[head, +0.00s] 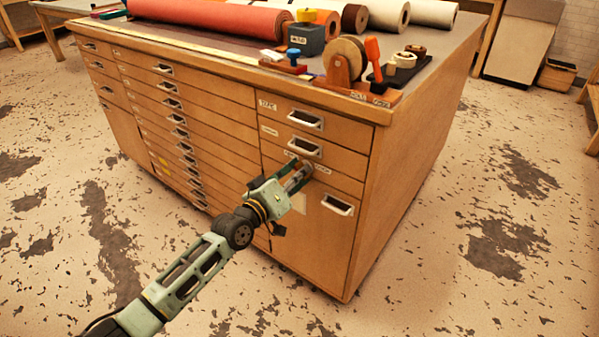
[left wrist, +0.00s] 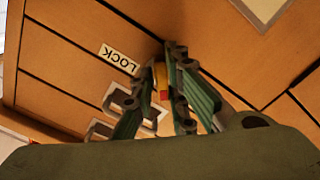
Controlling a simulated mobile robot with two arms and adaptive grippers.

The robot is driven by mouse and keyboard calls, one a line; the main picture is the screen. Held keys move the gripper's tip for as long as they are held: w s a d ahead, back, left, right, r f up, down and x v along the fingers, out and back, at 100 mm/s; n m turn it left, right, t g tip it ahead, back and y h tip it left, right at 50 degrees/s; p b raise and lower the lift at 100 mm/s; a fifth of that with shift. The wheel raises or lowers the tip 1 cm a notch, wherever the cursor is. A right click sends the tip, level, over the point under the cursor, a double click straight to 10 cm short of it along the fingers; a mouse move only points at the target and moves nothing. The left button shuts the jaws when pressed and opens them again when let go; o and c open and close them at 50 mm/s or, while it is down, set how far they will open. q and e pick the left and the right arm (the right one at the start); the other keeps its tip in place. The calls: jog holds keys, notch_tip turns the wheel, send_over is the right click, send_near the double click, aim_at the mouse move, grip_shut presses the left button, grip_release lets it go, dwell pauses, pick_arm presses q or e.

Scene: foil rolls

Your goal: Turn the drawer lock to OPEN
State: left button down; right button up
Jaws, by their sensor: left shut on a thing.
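The wooden drawer cabinet (head: 325,235) stands in the middle of the head view. My left gripper (head: 303,172) is at its front, at the third drawer of the right-hand column. In the left wrist view the fingers (left wrist: 172,95) are shut on the drawer lock (left wrist: 160,77), a small yellow piece with a red part. A label reading LOCK (left wrist: 119,59) is beside the fingers. The fingers hide most of the lock, and I cannot read its position. No OPEN label is readable. My right gripper is not in view.
Drawer handles (head: 305,120) stick out just above the gripper, and another handle (head: 338,204) is at its lower right. The floor around is clear.

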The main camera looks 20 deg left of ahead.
pick_arm(q)
jog(key=shift+w+a+n, duration=0.1)
jog(key=shift+a+n, duration=0.15)
jog(key=shift+n, duration=0.25)
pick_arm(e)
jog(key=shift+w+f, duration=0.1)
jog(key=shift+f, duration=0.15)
pick_arm(q)
jog(key=c, duration=1.8)
grip_release()
jog(key=shift+a, duration=0.1)
jog(key=shift+c, duration=0.2)
jog(key=shift+f, duration=0.1)
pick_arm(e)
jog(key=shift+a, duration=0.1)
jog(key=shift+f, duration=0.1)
pick_arm(q)
jog(key=v, duration=1.2)
jog(key=shift+d, duration=0.2)
